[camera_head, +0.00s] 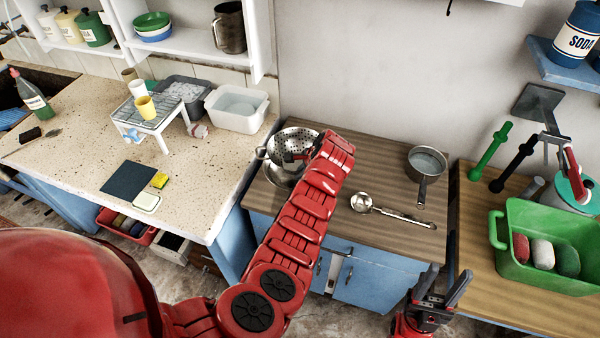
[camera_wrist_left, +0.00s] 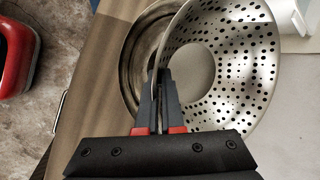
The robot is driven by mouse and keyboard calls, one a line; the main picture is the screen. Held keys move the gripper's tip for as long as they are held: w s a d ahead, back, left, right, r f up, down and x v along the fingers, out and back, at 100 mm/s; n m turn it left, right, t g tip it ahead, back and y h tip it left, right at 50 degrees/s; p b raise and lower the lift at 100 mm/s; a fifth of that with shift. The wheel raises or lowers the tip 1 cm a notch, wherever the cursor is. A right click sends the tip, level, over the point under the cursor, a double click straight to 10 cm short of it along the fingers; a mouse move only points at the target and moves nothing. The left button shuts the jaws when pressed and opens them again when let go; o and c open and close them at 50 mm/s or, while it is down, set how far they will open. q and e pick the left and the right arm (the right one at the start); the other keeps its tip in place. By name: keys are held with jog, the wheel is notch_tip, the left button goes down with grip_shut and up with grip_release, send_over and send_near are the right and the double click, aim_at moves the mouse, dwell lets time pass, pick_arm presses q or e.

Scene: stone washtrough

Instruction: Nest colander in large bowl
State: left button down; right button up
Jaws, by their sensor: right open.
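The metal colander (camera_head: 285,142), with holes in its wall, is over the large bowl (camera_head: 274,177) on the brown wooden counter. In the left wrist view the colander (camera_wrist_left: 235,65) looks tilted and offset to the right of the bowl (camera_wrist_left: 133,65), partly covering it. My left gripper (camera_head: 296,157) is at the colander's near rim. Its fingers (camera_wrist_left: 160,80) are shut on the rim, one on each side of the wall. Whether the colander's underside touches the bowl is hidden. My right gripper (camera_head: 440,289) is open and empty, in front of the cabinet.
On the brown counter a ladle (camera_head: 385,209) and a saucepan (camera_head: 427,162) lie to the right of the bowl. A green tub (camera_head: 540,235) stands on the right counter. A white basin (camera_head: 237,108) and a wire rack (camera_head: 150,112) are on the speckled left counter.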

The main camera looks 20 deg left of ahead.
pick_arm(q)
jog(key=shift+f, duration=0.15)
jog(key=shift+f+b, duration=1.15)
jog(key=shift+f, duration=0.5)
jog(key=shift+f, duration=0.15)
jog(key=shift+f+b, duration=0.75)
jog(key=shift+f, duration=0.15)
jog(key=c, duration=1)
grip_release()
jog(key=shift+s+f, duration=0.1)
